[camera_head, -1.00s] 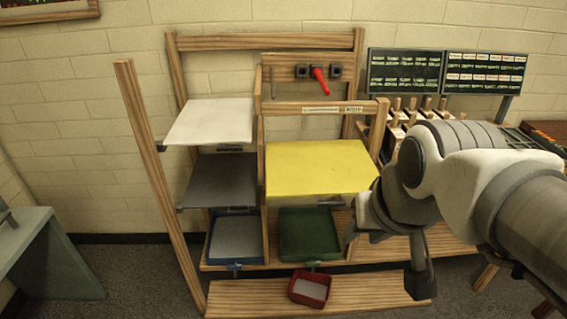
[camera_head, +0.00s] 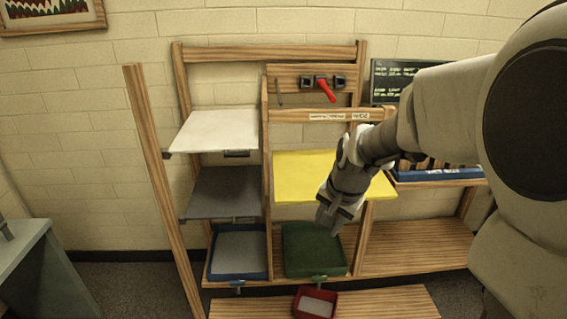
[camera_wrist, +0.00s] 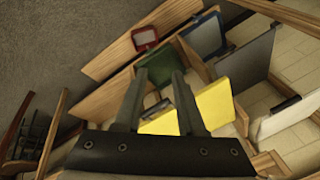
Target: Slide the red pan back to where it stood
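The red pan (camera_head: 317,306) is small, with red walls and a pale floor. It sits on the low front plank (camera_head: 385,302), in front of the green tray (camera_head: 314,248). It also shows in the wrist view (camera_wrist: 145,38), beyond my fingertips. My gripper (camera_head: 326,217) is in front of the yellow board (camera_head: 305,172), above the green tray, apart from the red pan. The wrist view shows its two fingers (camera_wrist: 157,72) spread with nothing between them.
The blue tray (camera_head: 238,277) stands left of the green one. A white board (camera_head: 215,130) and a grey board (camera_head: 222,193) stick out above it. A slanting wooden post (camera_head: 160,180) bounds the left. The lower right shelf (camera_head: 420,245) is bare.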

